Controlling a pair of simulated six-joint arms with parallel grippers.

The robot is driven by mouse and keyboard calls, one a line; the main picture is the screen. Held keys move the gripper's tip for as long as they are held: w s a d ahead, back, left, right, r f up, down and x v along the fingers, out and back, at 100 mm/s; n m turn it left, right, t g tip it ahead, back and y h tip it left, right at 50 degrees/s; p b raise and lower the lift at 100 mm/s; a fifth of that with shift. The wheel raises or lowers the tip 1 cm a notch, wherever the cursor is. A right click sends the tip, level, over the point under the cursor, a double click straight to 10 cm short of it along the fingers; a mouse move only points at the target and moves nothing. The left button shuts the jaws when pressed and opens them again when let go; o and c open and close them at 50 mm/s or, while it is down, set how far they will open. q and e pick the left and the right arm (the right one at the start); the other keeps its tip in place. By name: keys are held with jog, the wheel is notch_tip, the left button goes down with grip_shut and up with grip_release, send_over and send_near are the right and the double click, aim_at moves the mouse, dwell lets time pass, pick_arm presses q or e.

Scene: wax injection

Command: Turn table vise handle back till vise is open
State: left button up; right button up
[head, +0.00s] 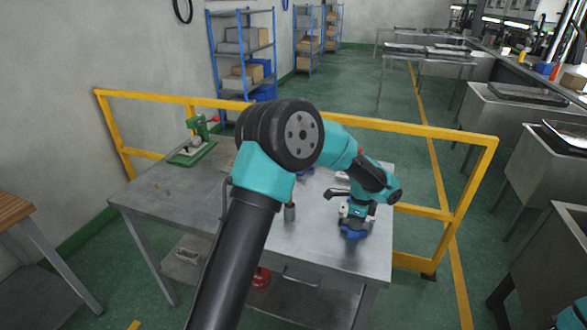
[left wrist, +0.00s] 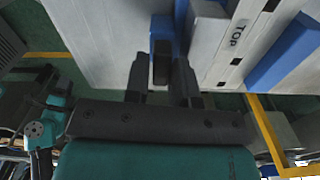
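The blue table vise (head: 354,234) stands on the right part of the grey table, partly hidden by my left arm. In the left wrist view its blue jaw (left wrist: 285,58) shows beside a light grey block marked TOP (left wrist: 232,42). My left gripper (head: 345,205) is at the vise. In the left wrist view, my left gripper (left wrist: 162,80) has its two dark fingers apart, on either side of a dark piece (left wrist: 161,62) that looks like the vise handle. Small gaps show beside that piece; contact is unclear. My right gripper is not in view.
The grey table (head: 320,245) has a green clamp device (head: 195,140) at its far left. A small upright metal cylinder (head: 290,212) stands left of the vise. A yellow rail (head: 440,133) runs behind the table. The table's front right is clear.

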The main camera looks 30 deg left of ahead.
pick_arm(q)
jog(key=m, duration=0.7)
jog(key=shift+m, duration=0.4)
notch_tip(320, 180, up, 18)
jog(key=s+a+f+n, duration=0.1)
jog(key=a+n, duration=1)
jog(key=n, duration=0.5)
jog(key=s+a+f+n, duration=0.1)
jog(key=a+f+n, duration=0.1)
jog(key=a+n, duration=1)
jog(key=n, duration=0.4)
jog(key=shift+s+n+t, duration=0.3)
jog(key=shift+n, duration=0.1)
